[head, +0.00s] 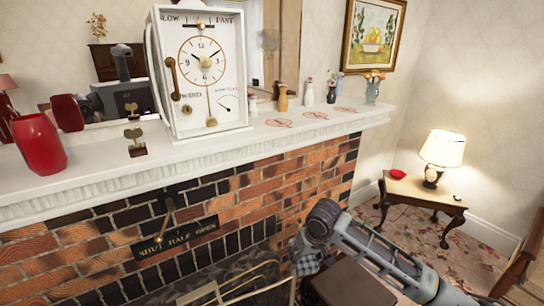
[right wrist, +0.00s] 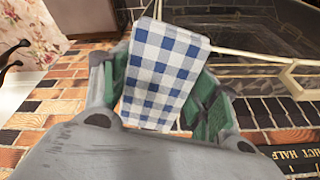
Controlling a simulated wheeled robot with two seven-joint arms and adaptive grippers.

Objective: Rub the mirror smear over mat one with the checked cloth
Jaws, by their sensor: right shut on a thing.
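The blue-and-white checked cloth (right wrist: 165,75) hangs between the fingers of my right gripper (right wrist: 165,85) in the right wrist view. In the head view a small part of the cloth (head: 308,262) shows at my right gripper (head: 300,250), which is low in front of the brickwork, below the mantel. Three flat red-patterned mats lie in a row on the mantel: a near one (head: 277,122), a middle one (head: 315,115) and a far one (head: 346,109). I cannot tell their numbers. The mirror (head: 264,70) stands behind them, partly hidden by the clock. My left gripper is out of view.
A large white clock box (head: 206,110), a red vase (head: 40,146) and a small brass key-like piece (head: 135,142) stand on the mantel (head: 90,175). Small vases (head: 309,94) stand behind the mats. A brass fire screen (head: 240,293) is below. A lamp table (head: 415,192) is at right.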

